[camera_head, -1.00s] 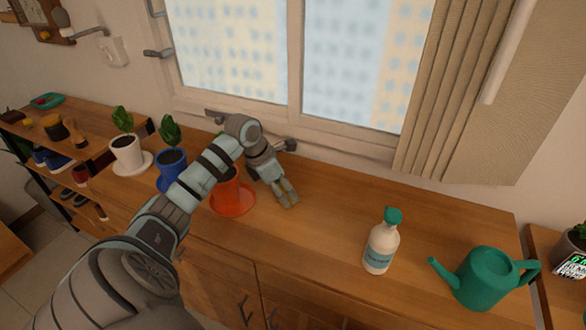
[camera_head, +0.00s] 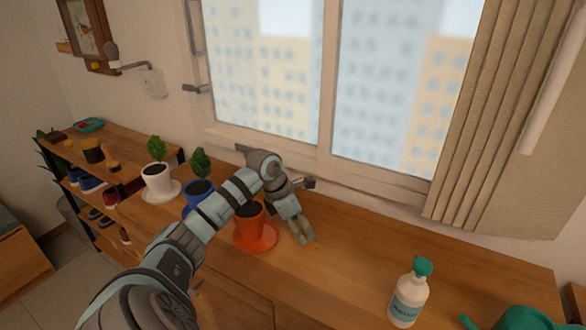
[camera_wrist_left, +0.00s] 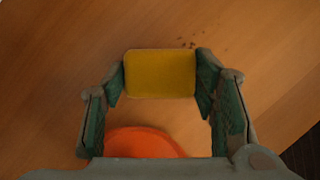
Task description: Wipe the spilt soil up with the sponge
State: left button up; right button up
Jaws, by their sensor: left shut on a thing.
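A yellow sponge (camera_wrist_left: 160,74) is held between the fingers of my left gripper (camera_head: 303,239), which is shut on it. In the left wrist view the sponge is over the wooden top, and I cannot tell whether it touches the surface. Dark specks of spilt soil (camera_wrist_left: 187,43) lie just beyond the sponge, on its upper right side. In the head view my left gripper points down at the counter, just right of the orange pot. The sponge is hard to make out there. My right gripper is not in view.
The orange pot (camera_head: 248,218) stands on an orange saucer (camera_head: 270,239) close beside the gripper. Blue (camera_head: 197,190) and white (camera_head: 157,181) potted plants stand left. A spray bottle (camera_head: 408,297) and green watering can (camera_head: 521,320) are right. The counter (camera_head: 345,270) between is clear.

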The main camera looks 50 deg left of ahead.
pick_arm(q)
jog(key=shift+w+d+f+p, duration=0.15)
jog(key=shift+w+d, duration=0.3)
jog(key=shift+d, duration=0.9)
jog(key=shift+w+d+p, duration=0.25)
jog(key=shift+w+d, duration=0.15)
jog(key=shift+d, duration=1)
jog(key=shift+w+d+f+p, duration=0.15)
jog(key=shift+w+d, duration=0.3)
jog(key=shift+d, duration=0.9)
jog(key=shift+r, duration=0.1)
notch_tip(320, 180, up, 6)
jog(key=p, duration=0.5)
jog(key=shift+a, duration=0.1)
notch_tip(320, 180, up, 3)
jog(key=shift+r+p, duration=0.1)
jog(key=shift+p, duration=1.1)
jog(key=shift+w, duration=0.1)
jog(key=shift+f, duration=0.2)
